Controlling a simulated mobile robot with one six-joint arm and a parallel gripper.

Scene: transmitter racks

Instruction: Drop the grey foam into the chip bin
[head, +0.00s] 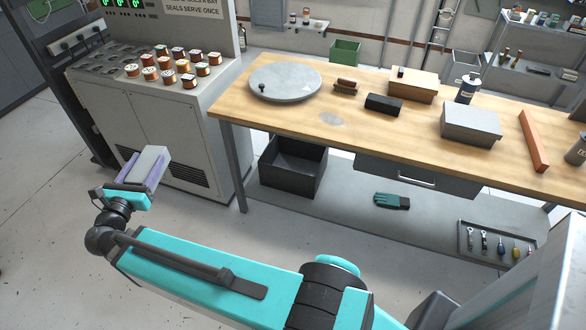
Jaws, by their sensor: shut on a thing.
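My gripper (143,167) is at the left in the head view, with purple fingers shut on a light grey block, the grey foam (152,160). The foam stands up between the fingers and is held in the air in front of the grey cabinet. A dark open-topped bin (290,178), which looks like the chip bin, stands on the floor level under the left end of the workbench. It is to the right of my gripper and apart from it. Its inside looks empty, though part of it is in shadow.
A bench leg (236,165) stands just left of the dark bin. The grey cabinet (150,130) holds several spools. Open floor lies in front.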

